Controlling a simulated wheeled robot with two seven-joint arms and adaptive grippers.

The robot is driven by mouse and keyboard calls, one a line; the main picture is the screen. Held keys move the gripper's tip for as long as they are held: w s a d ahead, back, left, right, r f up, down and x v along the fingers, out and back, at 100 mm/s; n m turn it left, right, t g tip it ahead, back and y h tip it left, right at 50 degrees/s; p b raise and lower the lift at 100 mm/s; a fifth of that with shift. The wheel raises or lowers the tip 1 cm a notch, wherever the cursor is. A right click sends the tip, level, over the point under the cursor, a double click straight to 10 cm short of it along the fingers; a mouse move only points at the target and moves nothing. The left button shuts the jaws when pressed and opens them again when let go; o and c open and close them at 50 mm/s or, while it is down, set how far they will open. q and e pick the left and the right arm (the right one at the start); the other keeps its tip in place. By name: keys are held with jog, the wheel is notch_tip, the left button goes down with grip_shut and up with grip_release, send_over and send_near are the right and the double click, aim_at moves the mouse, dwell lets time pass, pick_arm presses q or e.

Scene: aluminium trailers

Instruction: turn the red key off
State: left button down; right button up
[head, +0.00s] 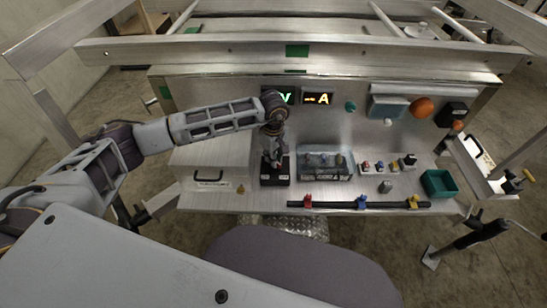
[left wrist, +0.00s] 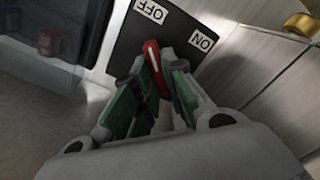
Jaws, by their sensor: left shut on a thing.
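The red key (left wrist: 152,52) has a white line on it and stands on a black switch plate (left wrist: 128,52) in the left wrist view. The plate carries a white OFF label (left wrist: 151,11) and a white ON label (left wrist: 202,41). The key leans a little toward the OFF label's side in that view. My left gripper (head: 273,160) is over the plate on the bench, and its green-padded fingers (left wrist: 160,68) are shut on the key from both sides. The fingers hide the key's lower part. In the head view the key is mostly hidden by my gripper. My right gripper is not in view.
A clear-lidded box (head: 325,165) stands just right of the plate. A grey box with a handle (head: 212,165) is on the left. A black bar with coloured knobs (head: 335,205) lies along the front. Lit displays (head: 317,98) and a green bin (head: 438,184) are behind and right.

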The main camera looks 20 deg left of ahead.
pick_arm(q)
jog(key=c, duration=1.5)
grip_release()
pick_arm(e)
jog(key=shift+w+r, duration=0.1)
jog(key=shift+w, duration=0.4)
pick_arm(q)
jog(key=shift+r, duration=0.3)
notch_tip(320, 180, up, 11)
jog(key=shift+r, duration=0.2)
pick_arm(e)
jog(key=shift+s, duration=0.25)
